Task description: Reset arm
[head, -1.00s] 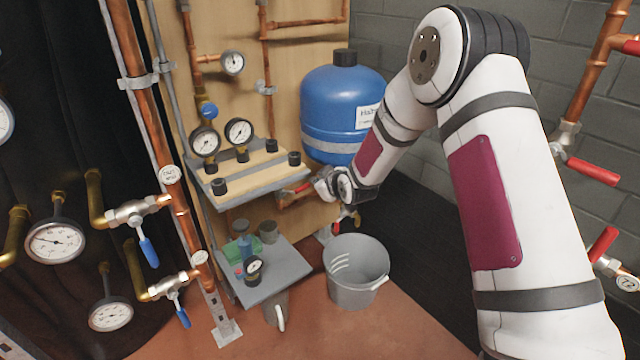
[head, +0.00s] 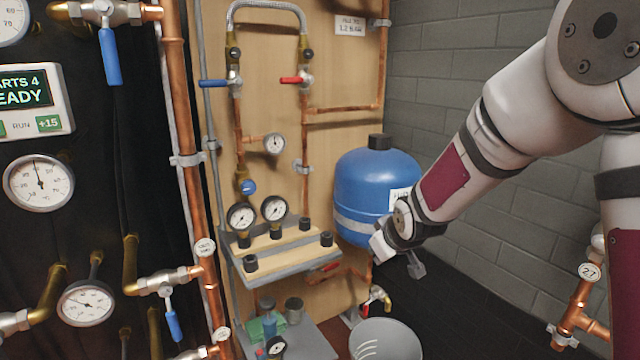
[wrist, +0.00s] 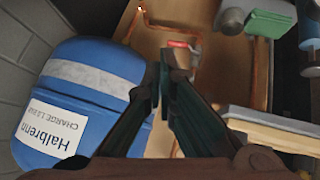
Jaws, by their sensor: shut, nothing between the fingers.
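My arm reaches in from the upper right in the head view, with white links and a dark red panel. My gripper (head: 416,266) hangs in front of the lower right side of the blue tank (head: 372,180), pointing downward. In the wrist view the two dark fingers (wrist: 166,72) come together at their tips, with nothing held between them. The blue tank, with its white label, fills the left of the wrist view (wrist: 75,95). I cannot tell whether the gripper touches the tank.
A shelf (head: 292,262) with gauges and black knobs stands left of the gripper. A grey bucket (head: 385,342) is below. A red-handled valve (wrist: 180,44) shows beyond the fingertips. Copper pipes (head: 580,310) stand at right. Dark floor lies open behind the gripper.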

